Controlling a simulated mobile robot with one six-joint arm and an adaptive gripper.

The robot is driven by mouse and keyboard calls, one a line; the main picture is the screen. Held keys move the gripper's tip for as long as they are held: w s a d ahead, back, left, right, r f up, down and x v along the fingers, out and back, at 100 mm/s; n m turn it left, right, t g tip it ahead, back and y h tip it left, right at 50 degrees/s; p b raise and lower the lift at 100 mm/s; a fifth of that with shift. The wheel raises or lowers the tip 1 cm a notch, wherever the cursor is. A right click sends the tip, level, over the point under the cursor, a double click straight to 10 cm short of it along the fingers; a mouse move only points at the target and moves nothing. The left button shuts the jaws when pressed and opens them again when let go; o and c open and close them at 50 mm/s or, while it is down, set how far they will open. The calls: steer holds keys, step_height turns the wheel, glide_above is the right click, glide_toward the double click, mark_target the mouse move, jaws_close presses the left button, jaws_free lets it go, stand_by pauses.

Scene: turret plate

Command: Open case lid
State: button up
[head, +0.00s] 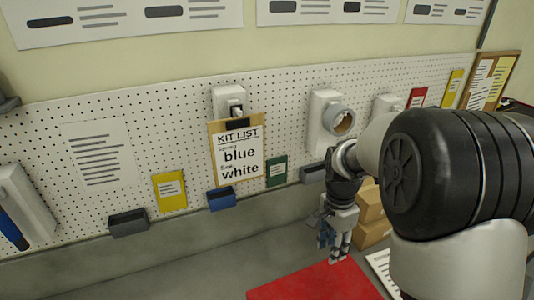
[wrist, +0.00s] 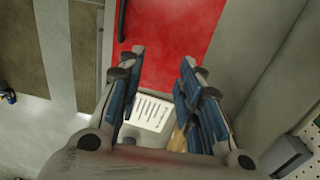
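My gripper (head: 336,240) points down above the bench in the head view, near the far edge of a flat red panel (head: 318,284). In the wrist view my gripper (wrist: 158,64) is open, with its blue-padded fingers apart and nothing between the tips. The red panel (wrist: 178,40) lies beyond the fingertips there, with a dark bar (wrist: 122,20) like a handle along its left edge. I cannot tell for certain whether this panel is the case lid. The head view cuts off its near part, and the fingers hide some of it in the wrist view.
Cardboard boxes (head: 370,205) stand behind my gripper. A printed sheet (head: 380,266) lies right of the red panel. The bench (head: 150,270) left of the panel is clear.

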steer(key=w+a+f, duration=0.3)
steer(key=w, duration=0.6)
steer(key=w+a+f, duration=0.4)
steer(key=w, duration=0.5)
steer(key=shift+w+f, duration=0.15)
steer(key=shift+w, duration=0.25)
